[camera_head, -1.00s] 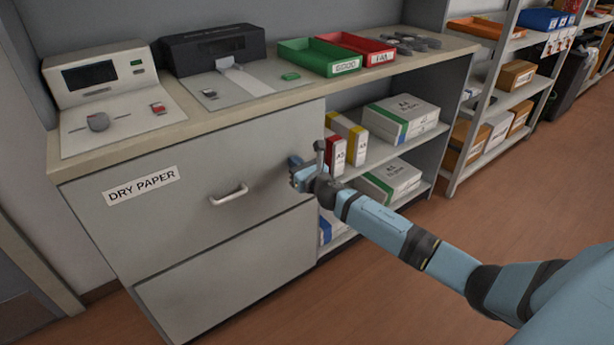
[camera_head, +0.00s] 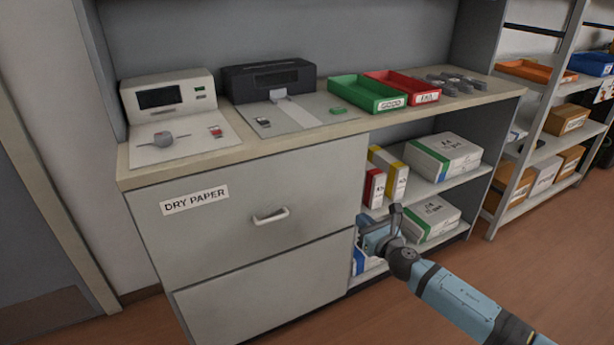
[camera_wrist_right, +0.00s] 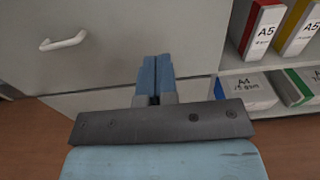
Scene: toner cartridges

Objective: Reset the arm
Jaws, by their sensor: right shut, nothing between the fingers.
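My right arm comes in from the lower right in the head view. Its gripper (camera_head: 366,234) is in front of the cabinet, near the border between the drawers and the open shelves. In the right wrist view the two blue fingers (camera_wrist_right: 156,75) are together with nothing between them. They point at the grey drawer fronts, and the white drawer handle (camera_wrist_right: 63,41) is to their left, apart from them. My left gripper is not in view.
The upper drawer (camera_head: 310,180) labelled DRY PAPER is shut. Paper packs (camera_head: 443,156) and narrow boxes fill the open shelves. On the counter are a control box (camera_head: 170,95), a black printer (camera_head: 267,80), a green tray (camera_head: 367,93) and a red tray (camera_head: 402,86). Floor shows at the right.

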